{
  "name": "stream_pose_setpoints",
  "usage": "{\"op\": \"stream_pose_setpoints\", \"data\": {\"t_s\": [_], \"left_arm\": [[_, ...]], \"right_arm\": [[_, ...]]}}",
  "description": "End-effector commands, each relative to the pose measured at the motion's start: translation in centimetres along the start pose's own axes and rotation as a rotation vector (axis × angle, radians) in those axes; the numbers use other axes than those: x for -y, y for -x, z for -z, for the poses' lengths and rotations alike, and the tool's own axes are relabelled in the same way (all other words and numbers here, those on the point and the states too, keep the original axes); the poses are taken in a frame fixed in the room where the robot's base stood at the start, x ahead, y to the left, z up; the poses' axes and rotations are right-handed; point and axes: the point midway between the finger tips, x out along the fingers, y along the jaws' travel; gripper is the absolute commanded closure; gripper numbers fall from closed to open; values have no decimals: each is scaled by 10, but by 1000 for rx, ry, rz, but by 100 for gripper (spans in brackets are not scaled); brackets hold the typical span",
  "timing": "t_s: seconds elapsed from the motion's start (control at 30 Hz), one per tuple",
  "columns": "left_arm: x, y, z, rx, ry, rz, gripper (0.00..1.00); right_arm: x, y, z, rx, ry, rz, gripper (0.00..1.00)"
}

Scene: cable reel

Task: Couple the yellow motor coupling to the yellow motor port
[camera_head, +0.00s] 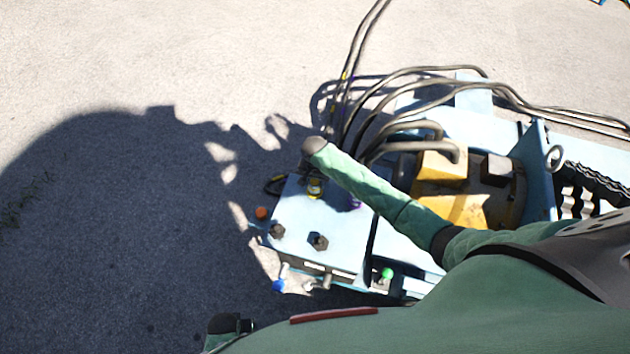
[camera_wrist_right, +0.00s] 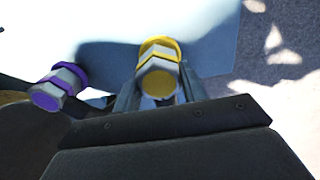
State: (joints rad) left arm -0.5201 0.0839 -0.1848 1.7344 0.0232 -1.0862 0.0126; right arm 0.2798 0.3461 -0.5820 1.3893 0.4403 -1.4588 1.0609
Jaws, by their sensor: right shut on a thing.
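A metal fitting with yellow bands, the yellow motor coupling (camera_wrist_right: 158,72), sits between the two fingers of my right gripper (camera_wrist_right: 160,86) in the right wrist view. My right gripper is shut on it. In the head view a yellow-banded fitting (camera_head: 315,188) shows at the top of the pale blue box, just below the end of my green right arm; the gripper there is mostly hidden by the arm. I cannot tell the yellow motor port apart from the coupling, nor whether they touch. My left gripper is not in view.
A purple-banded fitting (camera_wrist_right: 58,88) stands beside my right gripper. The pale blue box (camera_head: 312,218) carries dark knobs, an orange knob (camera_head: 261,213) and a blue-ended lever (camera_head: 278,285). Dark hoses (camera_head: 400,75) arch behind, near a yellow motor (camera_head: 443,168). Open ground lies left.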

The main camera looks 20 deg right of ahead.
Motion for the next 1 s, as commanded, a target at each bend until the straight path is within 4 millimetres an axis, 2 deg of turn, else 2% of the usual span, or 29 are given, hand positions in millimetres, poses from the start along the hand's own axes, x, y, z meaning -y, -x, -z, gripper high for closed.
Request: {"op": "stream_pose_setpoints", "data": {"t_s": [0.83,0.87,1.0], "left_arm": [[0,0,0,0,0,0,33],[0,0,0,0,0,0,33],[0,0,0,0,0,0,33]], "right_arm": [[1,-8,0,0,-1,2,86],[1,-9,0,0,-1,2,56],[1,-8,0,0,0,2,33]]}}
